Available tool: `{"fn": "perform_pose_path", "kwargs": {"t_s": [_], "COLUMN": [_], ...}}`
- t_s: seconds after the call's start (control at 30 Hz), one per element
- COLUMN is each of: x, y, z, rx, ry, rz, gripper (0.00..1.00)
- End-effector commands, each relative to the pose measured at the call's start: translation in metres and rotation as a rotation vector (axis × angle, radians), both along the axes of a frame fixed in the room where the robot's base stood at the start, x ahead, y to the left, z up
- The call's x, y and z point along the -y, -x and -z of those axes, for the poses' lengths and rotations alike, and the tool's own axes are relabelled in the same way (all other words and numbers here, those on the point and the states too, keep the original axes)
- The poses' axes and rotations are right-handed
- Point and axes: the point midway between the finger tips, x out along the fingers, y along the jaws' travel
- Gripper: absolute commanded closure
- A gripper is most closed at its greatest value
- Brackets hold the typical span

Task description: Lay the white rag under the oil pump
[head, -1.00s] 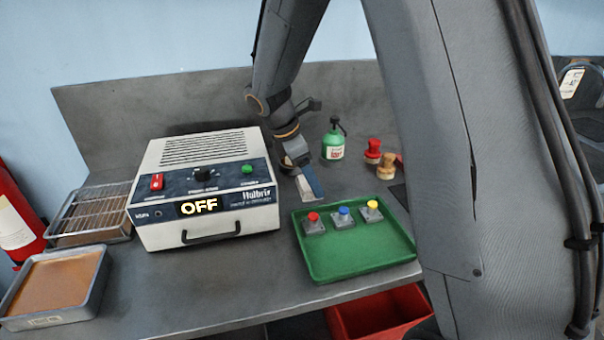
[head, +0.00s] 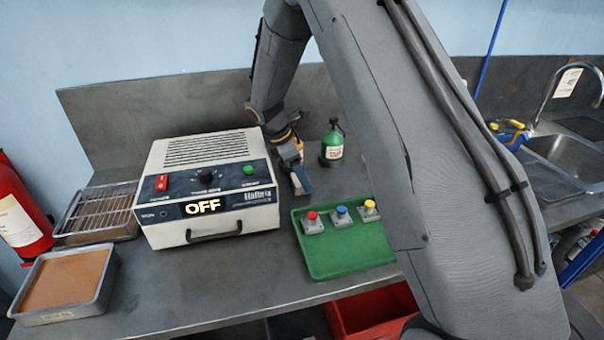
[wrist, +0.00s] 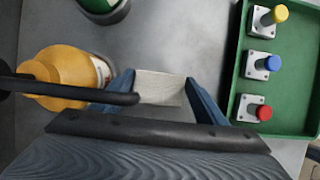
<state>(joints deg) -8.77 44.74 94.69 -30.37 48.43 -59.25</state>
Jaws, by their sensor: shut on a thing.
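My gripper (wrist: 158,90) is shut on the white rag (wrist: 160,87), a pale folded piece between its blue fingers. In the head view my gripper (head: 303,180) points down between the boxy device and the green tray, and the rag is hard to make out there. A green bottle with a black pump top (head: 332,149) stands to its right; its edge shows at the top of the wrist view (wrist: 105,8). A yellow bottle (wrist: 62,77) is left of the gripper in the wrist view, with a dark rod across the front. I cannot tell which is the oil pump.
The white device (head: 207,230) reading OFF stands left of my gripper. The green tray (head: 335,262) with red, blue and yellow buttons is in front. A wire rack tray (head: 72,238), a brown-filled pan (head: 50,317) and a fire extinguisher (head: 22,215) are at left. A sink (head: 565,160) is at right.

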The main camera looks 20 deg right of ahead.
Motion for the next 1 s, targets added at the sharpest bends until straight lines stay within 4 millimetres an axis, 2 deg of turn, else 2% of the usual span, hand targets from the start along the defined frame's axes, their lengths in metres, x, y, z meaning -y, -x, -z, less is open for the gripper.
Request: {"fn": "perform_pose_path", "kwargs": {"t_s": [0.27,0.3,0.4,0.77,0.87,1.0], "x": [0.000,0.000,0.000,-0.001,-0.005,-0.016], "y": [0.000,0.000,0.000,0.000,-0.001,-0.002], "z": [0.003,0.003,0.003,-0.002,-0.011,-0.035], "rx": [0.000,0.000,0.000,0.002,0.003,0.007], "ry": [0.000,0.000,0.000,0.000,-0.001,-0.001], "rz": [0.000,0.000,0.000,-0.001,-0.001,-0.002], "gripper": [0.58,0.29,0.15,0.15,0.15,0.15]}}
